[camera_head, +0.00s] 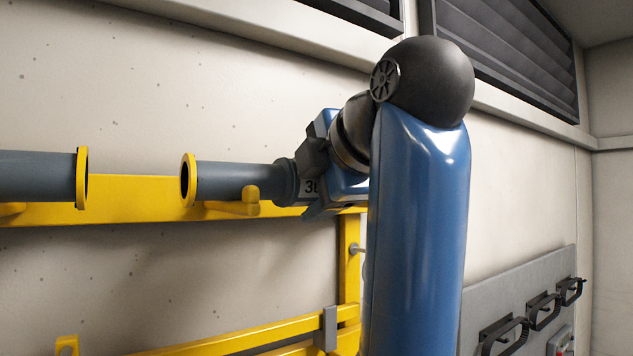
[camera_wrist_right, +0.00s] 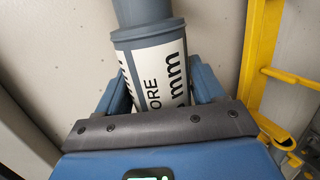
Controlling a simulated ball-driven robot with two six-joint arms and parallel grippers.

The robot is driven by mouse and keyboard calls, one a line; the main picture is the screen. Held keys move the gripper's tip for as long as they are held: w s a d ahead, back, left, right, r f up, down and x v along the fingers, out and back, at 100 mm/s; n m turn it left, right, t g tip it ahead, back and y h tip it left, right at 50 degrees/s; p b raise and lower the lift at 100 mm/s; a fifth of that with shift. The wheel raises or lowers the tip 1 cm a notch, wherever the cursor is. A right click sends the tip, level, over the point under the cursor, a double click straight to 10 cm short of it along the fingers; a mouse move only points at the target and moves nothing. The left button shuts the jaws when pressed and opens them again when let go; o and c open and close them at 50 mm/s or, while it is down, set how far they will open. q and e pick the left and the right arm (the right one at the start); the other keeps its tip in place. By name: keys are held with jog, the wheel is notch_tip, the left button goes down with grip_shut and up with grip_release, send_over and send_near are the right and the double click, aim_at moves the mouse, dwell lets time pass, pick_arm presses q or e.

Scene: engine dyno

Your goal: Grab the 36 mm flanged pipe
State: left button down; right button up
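The 36 mm flanged pipe (camera_head: 232,180) is a grey tube lying level, with a yellow flange at its left end. It rests on the yellow wall rack. In the right wrist view the labelled pipe (camera_wrist_right: 155,70) runs between the blue fingers of the right gripper (camera_wrist_right: 160,85), with no clear gap on either side. The fingers' contact faces are partly hidden. My left gripper is not in view.
A second grey pipe (camera_head: 38,176) with a yellow flange lies on the same yellow rack (camera_head: 135,200), farther left, with a gap between the flanges. A lower yellow rail (camera_head: 240,337) runs below. A grey panel (camera_head: 505,292) with black holders is at the lower right.

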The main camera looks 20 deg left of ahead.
jog(key=shift+w+a+f, duration=0.2)
jog(key=shift+w+f, duration=0.05)
jog(key=shift+f, duration=0.05)
jog(key=shift+c, duration=1.2)
jog(key=shift+f, duration=0.1)
grip_shut()
